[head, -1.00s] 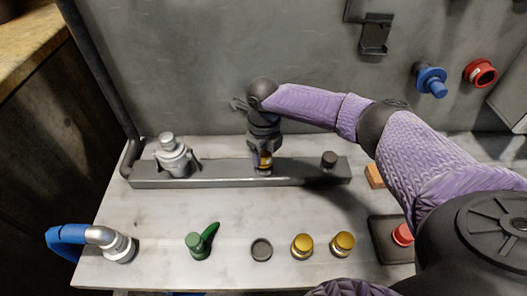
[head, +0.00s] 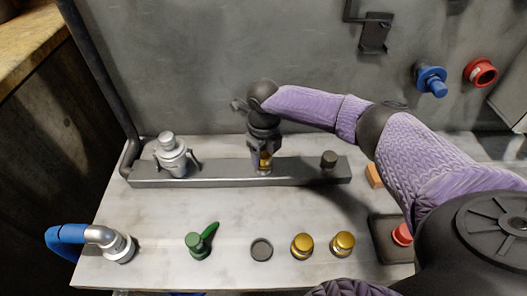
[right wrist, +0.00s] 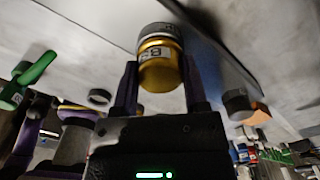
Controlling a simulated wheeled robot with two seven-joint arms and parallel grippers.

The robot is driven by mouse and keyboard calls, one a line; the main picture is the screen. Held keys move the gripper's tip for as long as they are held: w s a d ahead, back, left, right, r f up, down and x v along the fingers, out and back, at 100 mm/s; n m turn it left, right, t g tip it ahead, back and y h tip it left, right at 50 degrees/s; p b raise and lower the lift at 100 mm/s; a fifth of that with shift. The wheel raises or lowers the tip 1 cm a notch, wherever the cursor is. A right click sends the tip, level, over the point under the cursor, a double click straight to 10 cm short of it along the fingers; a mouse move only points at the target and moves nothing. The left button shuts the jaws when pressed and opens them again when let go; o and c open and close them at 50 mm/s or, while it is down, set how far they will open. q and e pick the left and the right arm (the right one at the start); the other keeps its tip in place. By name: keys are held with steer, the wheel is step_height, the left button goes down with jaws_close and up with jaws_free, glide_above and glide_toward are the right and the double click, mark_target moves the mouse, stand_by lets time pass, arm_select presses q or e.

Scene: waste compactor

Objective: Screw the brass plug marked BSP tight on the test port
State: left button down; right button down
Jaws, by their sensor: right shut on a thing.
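My right gripper (head: 265,159) points down over the middle of a grey metal rail (head: 215,172) and is shut on a brass plug (head: 265,162). In the right wrist view the brass plug (right wrist: 161,66) sits between the two fingers, with a white label whose marking I cannot read in full. The plug meets a grey metal fitting (right wrist: 160,36), the port on the rail; whether it is fully seated I cannot tell. Two more brass plugs (head: 302,246) (head: 342,243) stand on the bench in front. My left gripper is not in view.
A silver valve-like fitting (head: 171,155) and a dark cap (head: 329,159) stand on the rail. On the bench (head: 160,215) are a blue hose with a silver end (head: 110,242), a green-handled part (head: 199,244), a dark ring (head: 261,249) and a red button (head: 402,234).

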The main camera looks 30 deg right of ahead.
steer(key=m, duration=0.1)
steer(key=m+p, duration=0.1)
steer(key=shift+r+m, duration=0.2)
steer(key=shift+m, duration=0.1)
steer(key=shift+m+p, duration=0.45)
steer(key=shift+m, duration=0.25)
steer(key=shift+f+m, duration=0.2)
steer(key=shift+m, duration=0.1)
steer(key=shift+r+m+p, duration=0.2)
steer(key=shift+m+p, duration=0.4)
steer(key=shift+m, duration=0.4)
steer(key=m+p, duration=0.1)
steer(key=m, duration=0.1)
steer(key=shift+f+m, duration=0.1)
steer(key=shift+m, duration=0.2)
steer(key=shift+f+m, duration=0.1)
steer(key=shift+m, duration=0.2)
